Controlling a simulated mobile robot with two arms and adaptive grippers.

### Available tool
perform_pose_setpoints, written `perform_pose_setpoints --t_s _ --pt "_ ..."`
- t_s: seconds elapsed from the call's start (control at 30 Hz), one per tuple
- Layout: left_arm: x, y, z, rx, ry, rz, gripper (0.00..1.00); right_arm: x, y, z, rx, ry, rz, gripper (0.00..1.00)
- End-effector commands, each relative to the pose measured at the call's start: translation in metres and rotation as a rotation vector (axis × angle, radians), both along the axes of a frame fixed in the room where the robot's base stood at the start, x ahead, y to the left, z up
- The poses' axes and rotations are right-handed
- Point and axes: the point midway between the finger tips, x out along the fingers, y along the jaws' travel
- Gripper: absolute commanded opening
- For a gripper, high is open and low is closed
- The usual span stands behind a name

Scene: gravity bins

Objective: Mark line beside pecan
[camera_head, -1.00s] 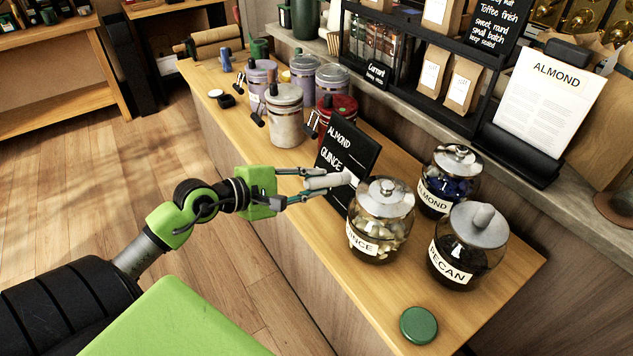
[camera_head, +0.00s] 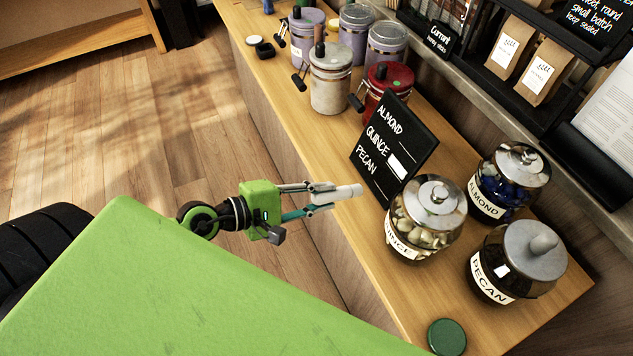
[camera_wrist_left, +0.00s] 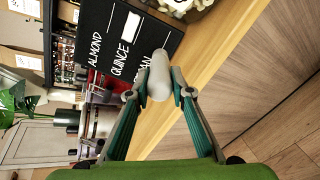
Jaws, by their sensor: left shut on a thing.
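The black board (camera_head: 368,181) stands tilted on the counter, with ALMOND, QUINCE and PECAN in white. A thin line follows ALMOND and PECAN; a solid white block (camera_head: 398,166) sits beside QUINCE. The board also shows sideways in the left wrist view (camera_wrist_left: 88,22), with PECAN partly hidden by the held stick. My left gripper (camera_head: 322,198) is shut on a white, chalk-like stick (camera_head: 346,192). It is left of the board's lower part, with the stick's tip apart from the board. The stick also shows between the fingers in the left wrist view (camera_wrist_left: 159,79). My right gripper is not in view.
Glass jars labelled QUINCE (camera_head: 402,247), ALMOND (camera_head: 487,205) and PECAN (camera_head: 492,287) stand right of the board. A green lid (camera_head: 446,337) lies at the counter's front. Canisters, including a red one (camera_head: 379,97), stand behind the board. The counter (camera_head: 352,235) is bare left of the QUINCE jar.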

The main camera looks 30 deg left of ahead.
Motion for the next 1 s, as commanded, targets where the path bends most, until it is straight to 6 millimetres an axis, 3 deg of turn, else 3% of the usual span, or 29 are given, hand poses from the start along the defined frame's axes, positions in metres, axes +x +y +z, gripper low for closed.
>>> perform_pose_setpoints --t_s 0.1,0.23,0.6,0.7,1.0 --pt "0.001 0.0 0.001 -0.001 -0.002 0.001 0.0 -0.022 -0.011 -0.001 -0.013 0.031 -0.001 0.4" --pt "0.001 0.0 0.001 0.0 -0.003 0.002 0.0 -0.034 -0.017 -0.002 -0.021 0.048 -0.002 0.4" --pt "0.027 -0.019 -0.009 -0.004 -0.004 0.005 0.0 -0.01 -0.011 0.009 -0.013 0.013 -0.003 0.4" --pt "0.036 -0.026 -0.013 -0.003 -0.003 0.004 0.0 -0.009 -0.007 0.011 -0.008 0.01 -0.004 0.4" --pt "0.039 -0.029 -0.016 -0.001 -0.003 0.003 0.0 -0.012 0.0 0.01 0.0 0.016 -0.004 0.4"
